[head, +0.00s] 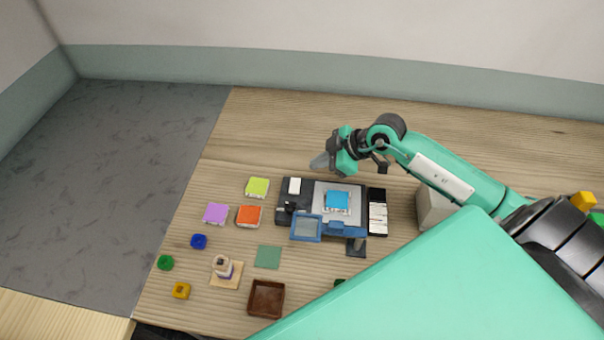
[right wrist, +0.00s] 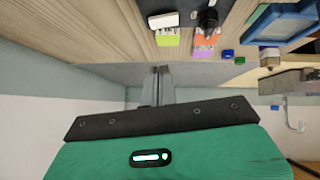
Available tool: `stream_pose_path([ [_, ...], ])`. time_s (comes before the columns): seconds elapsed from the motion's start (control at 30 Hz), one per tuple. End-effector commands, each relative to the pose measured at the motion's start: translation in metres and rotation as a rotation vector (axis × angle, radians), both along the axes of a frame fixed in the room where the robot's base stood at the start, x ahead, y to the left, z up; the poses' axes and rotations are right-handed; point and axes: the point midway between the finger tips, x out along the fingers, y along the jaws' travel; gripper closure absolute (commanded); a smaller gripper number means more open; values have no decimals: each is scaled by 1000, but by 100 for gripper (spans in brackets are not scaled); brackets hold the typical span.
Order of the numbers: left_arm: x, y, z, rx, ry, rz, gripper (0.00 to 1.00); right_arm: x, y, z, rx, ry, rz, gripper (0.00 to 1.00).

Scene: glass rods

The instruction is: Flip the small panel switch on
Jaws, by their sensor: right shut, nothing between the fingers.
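A dark panel device (head: 282,217) lies in the middle of the wooden table. On its left end are a white rectangular piece (head: 294,186) and a dark knob-like part (head: 290,206); I cannot tell for certain which is the small switch, or its position. In the right wrist view the white piece (right wrist: 162,20) and dark knob (right wrist: 208,20) show at the top. My right gripper (head: 319,162) is shut and empty, above the table just behind the device, pointing left. Its fingers (right wrist: 157,85) are together in the right wrist view, apart from the device. My left gripper is not in view.
Lime (head: 257,187), purple (head: 216,213) and orange (head: 249,215) blocks lie left of the device. A blue-framed tray (head: 306,228) is at its front. A brown tray (head: 266,299) and a small bottle (head: 222,266) stand nearer. The table behind the device is clear.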

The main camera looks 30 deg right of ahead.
Motion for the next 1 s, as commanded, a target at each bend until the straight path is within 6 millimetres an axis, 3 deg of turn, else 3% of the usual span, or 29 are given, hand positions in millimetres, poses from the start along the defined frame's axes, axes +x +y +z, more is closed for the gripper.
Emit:
stream_pose_path([
  [0.3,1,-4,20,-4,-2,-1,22,36,35,-44,2,-1,0,100],
  [0.5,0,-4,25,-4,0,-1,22,37,29,-73,0,2,0,100],
  [1.0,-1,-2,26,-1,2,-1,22,38,28,-84,0,0,0,100],
])
